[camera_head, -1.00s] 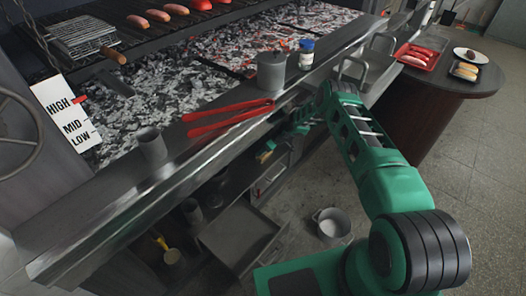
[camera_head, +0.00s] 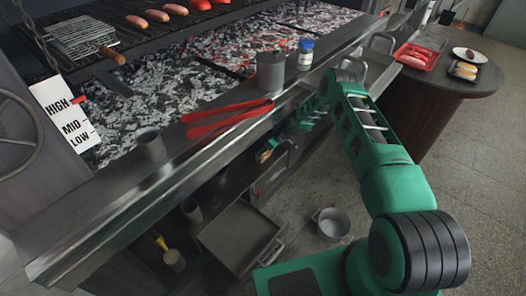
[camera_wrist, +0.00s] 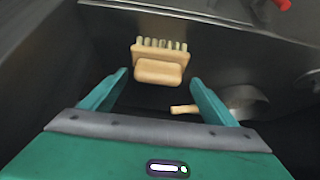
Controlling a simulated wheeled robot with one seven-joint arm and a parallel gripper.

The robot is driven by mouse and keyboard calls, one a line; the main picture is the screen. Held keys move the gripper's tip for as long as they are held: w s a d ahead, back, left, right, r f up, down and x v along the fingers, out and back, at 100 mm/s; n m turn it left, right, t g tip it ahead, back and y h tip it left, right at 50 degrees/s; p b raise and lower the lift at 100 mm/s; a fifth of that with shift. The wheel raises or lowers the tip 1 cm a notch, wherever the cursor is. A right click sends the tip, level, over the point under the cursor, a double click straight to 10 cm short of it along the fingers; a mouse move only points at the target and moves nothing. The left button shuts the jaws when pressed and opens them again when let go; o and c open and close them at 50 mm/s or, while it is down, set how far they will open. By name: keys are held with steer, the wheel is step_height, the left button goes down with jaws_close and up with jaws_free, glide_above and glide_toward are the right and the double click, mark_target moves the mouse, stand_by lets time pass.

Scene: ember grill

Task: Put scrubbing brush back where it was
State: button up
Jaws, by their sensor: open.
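The scrubbing brush (camera_wrist: 160,62) shows in the wrist view as a pale wooden block with a row of bristles along its upper edge. It lies ahead of and between the spread fingers of my gripper (camera_wrist: 159,78), against a dark metal surface. My gripper is open, with a gap visible on both sides of the brush. I cannot tell whether the brush rests on or hangs from something. In the head view a small tan piece (camera_head: 264,155) near the end of my arm may be the brush; the gripper there is mostly hidden by the counter edge and arm.
A wooden handle (camera_wrist: 185,109) with a round metal part lies close to the right finger. A pot (camera_head: 332,224) is on the floor. A metal tray (camera_head: 238,238) is below.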

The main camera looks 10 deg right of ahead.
steer(key=shift+v, duration=2.2)
